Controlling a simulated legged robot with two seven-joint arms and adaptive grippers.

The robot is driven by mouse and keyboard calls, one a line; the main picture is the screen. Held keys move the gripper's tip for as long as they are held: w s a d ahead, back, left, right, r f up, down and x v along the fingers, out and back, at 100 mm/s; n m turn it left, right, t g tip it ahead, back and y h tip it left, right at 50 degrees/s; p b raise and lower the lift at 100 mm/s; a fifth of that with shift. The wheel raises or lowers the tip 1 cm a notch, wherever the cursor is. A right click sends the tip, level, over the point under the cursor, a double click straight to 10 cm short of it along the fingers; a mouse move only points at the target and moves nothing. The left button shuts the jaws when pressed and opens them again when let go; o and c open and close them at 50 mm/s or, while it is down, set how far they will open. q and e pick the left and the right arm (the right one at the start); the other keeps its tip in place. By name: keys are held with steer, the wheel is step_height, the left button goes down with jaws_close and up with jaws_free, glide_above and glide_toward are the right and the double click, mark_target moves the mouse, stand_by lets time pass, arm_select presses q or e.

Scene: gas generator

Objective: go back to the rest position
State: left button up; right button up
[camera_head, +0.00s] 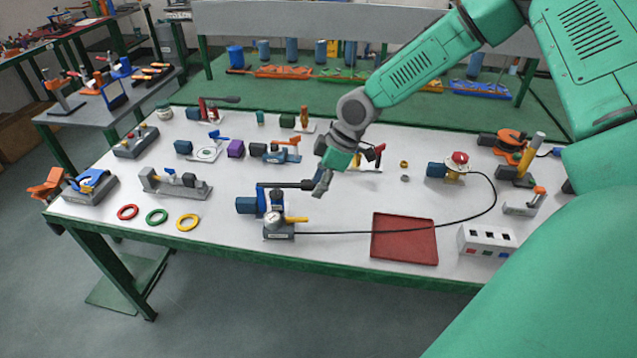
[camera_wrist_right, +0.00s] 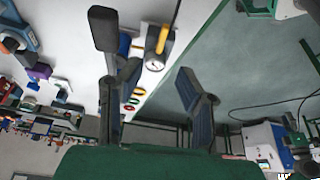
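My right gripper (camera_head: 322,184) hangs over the middle of the table, its arm coming in from the upper right. In the right wrist view its two fingers (camera_wrist_right: 155,85) stand apart with a gap between them, and I see nothing clamped there. A gauge device (camera_head: 278,228) with a blue body, a yellow lever and a long black handle (camera_head: 295,185) stands just left of the gripper. The handle's end is close to the fingers; I cannot tell whether they touch. The gauge also shows in the right wrist view (camera_wrist_right: 154,65). My left gripper is not in view.
The white table (camera_head: 340,210) carries several fixtures. A red tray (camera_head: 404,239) and a white socket box (camera_head: 486,242) stand at the front right. A black cable (camera_head: 470,216) runs from the gauge device to a red-button unit (camera_head: 458,164). Coloured rings (camera_head: 157,217) lie at the front left.

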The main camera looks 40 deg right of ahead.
stand_by(0.3)
steer(key=s+a+f+m+g+b, duration=0.1)
steer(key=s+a+f+m+b, duration=0.25)
steer(key=s+a+f, duration=0.45)
steer(key=s+a+f+m+g+b, duration=0.1)
steer(key=s+a+f+m+b, duration=0.1)
steer(key=s+a+f+b, duration=0.5)
steer(key=s+d+f+m+h+b, duration=0.2)
steer(key=s+d+f+m+h, duration=0.1)
steer(key=s+f, duration=0.8)
steer(key=s+d+m, duration=0.1)
steer(key=s+d, duration=0.1)
steer(key=s, duration=0.1)
steer(key=shift+f, duration=0.3)
steer(key=shift+d, duration=0.1)
